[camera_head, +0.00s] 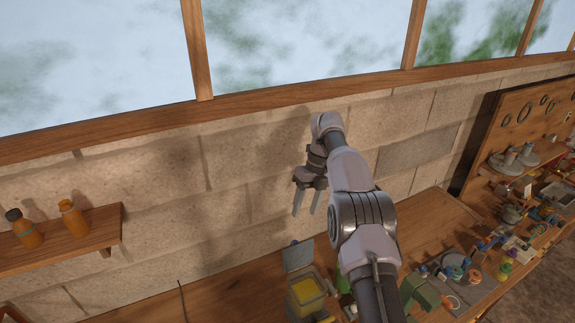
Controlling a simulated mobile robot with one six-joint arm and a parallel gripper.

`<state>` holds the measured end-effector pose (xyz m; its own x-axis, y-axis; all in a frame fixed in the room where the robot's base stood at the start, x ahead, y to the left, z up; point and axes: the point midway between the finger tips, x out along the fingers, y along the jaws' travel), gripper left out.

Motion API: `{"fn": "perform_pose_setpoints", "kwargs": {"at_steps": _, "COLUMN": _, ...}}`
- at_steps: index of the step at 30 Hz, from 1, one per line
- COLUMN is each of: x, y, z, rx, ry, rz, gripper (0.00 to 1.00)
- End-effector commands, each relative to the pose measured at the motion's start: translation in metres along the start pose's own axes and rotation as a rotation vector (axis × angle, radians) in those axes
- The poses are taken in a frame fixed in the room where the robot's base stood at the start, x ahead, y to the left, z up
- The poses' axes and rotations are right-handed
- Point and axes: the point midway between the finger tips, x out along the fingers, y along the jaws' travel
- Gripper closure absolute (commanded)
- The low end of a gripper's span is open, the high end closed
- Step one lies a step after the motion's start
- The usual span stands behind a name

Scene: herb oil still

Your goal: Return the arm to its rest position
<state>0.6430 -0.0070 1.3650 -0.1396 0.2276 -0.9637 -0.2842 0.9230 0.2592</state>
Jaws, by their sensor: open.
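My arm (362,215) rises from the bottom edge, right of centre, and bends over at its top. My gripper (306,202) hangs from it with its fingers pointing down. The two fingers are apart, with nothing between them. It is in front of the block wall and above the wooden bench, touching nothing that I can see. My arm hides part of the bench behind it.
Below my gripper, an open container with yellow contents (307,290) stands on the bench (235,297). A wooden shelf (85,238) at left holds two orange bottles (72,217). A cluttered bench and a pegboard (520,125) are at right. The wall area left of my gripper is clear.

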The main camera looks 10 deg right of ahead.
Motion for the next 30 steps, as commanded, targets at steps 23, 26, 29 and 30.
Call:
{"fn": "perform_pose_setpoints", "kwargs": {"at_steps": 23, "x": 0.248, "y": 0.096, "z": -0.322, "rx": -2.306, "ry": -0.010, "rz": -0.796, "gripper": 0.54}}
{"fn": "perform_pose_setpoints", "kwargs": {"at_steps": 26, "x": 0.270, "y": 0.096, "z": -0.335, "rx": -2.392, "ry": 0.027, "rz": -0.848, "gripper": 0.54}}
{"fn": "perform_pose_setpoints", "kwargs": {"at_steps": 29, "x": 0.273, "y": 0.096, "z": -0.339, "rx": -2.417, "ry": 0.040, "rz": -0.863, "gripper": 0.54}}
{"fn": "perform_pose_setpoints", "kwargs": {"at_steps": 30, "x": 0.272, "y": 0.096, "z": -0.339, "rx": -2.418, "ry": 0.040, "rz": -0.863, "gripper": 0.54}}
